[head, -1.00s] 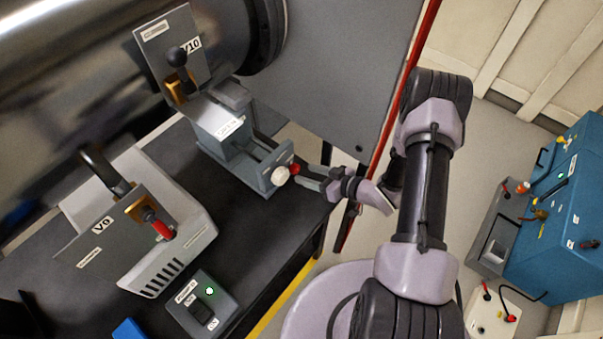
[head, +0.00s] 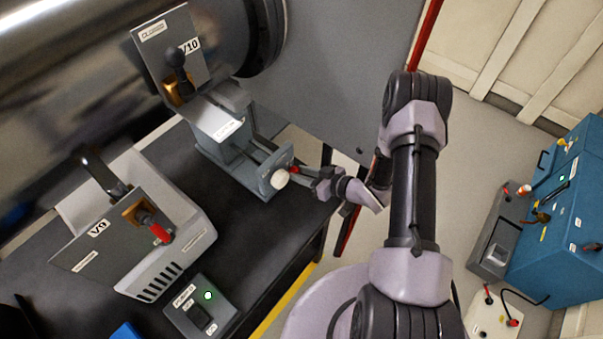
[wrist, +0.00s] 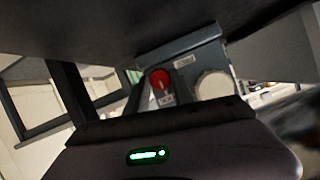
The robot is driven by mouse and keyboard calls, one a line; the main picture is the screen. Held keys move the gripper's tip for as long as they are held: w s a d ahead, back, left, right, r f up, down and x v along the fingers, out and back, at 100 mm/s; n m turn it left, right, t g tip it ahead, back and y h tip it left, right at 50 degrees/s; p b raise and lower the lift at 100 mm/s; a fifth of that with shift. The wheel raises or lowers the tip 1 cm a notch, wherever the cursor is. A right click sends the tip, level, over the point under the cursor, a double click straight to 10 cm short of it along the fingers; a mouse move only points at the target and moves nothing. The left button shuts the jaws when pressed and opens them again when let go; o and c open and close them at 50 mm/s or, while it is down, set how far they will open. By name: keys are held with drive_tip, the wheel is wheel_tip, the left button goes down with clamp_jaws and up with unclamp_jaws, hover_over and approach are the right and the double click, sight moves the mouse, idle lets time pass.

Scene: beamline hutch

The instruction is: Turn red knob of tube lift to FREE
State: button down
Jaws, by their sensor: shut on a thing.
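The tube lift (head: 238,160) is a grey-blue unit on the black table, with a red knob (head: 294,170) and a larger white knob (head: 279,179) on its end plate. In the wrist view the red knob (wrist: 160,79) is ahead, left of the white knob (wrist: 214,84), with small labels above and below it that are too blurred to read surely. My gripper (head: 301,172) reaches in from the right and is shut on the red knob. Its dark fingers stand on either side of the knob in the wrist view and partly hide it in the head view.
A V10 panel (head: 170,50) with a black-knobbed lever stands behind the lift. Blue equipment (head: 560,215) stands on the right; open floor lies between.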

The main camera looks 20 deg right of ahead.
drive_tip(key=n+b, duration=0.1)
drive_tip(key=n+t+h, duration=0.1)
drive_tip(key=shift+s+a+f+n+h+b, duration=0.1)
drive_tip(key=shift+a+f+n+h+b, duration=0.1)
drive_tip(key=shift+n+h+b, duration=0.15)
drive_tip(key=n+b, duration=0.1)
drive_tip(key=b, duration=0.1)
drive_tip(key=n+t+h+b, duration=0.1)
drive_tip(key=n+b, duration=0.1)
drive_tip(key=shift+s+a+f+t+h, duration=0.1)
drive_tip(key=shift+f+t+h, duration=0.1)
drive_tip(key=shift+t+h, duration=0.1)
drive_tip(key=n+t+h+b, duration=0.1)
drive_tip(key=n+b, duration=0.1)
drive_tip(key=b, duration=0.2)
drive_tip(key=shift+n, duration=0.35)
drive_tip(key=shift+s+a+r+n+t+b, duration=0.1)
drive_tip(key=shift+n+t+b, duration=0.8)
drive_tip(key=shift+n, duration=0.6)
drive_tip(key=shift+h, duration=0.25)
drive_tip(key=c, duration=1.1)
unclamp_jaws()
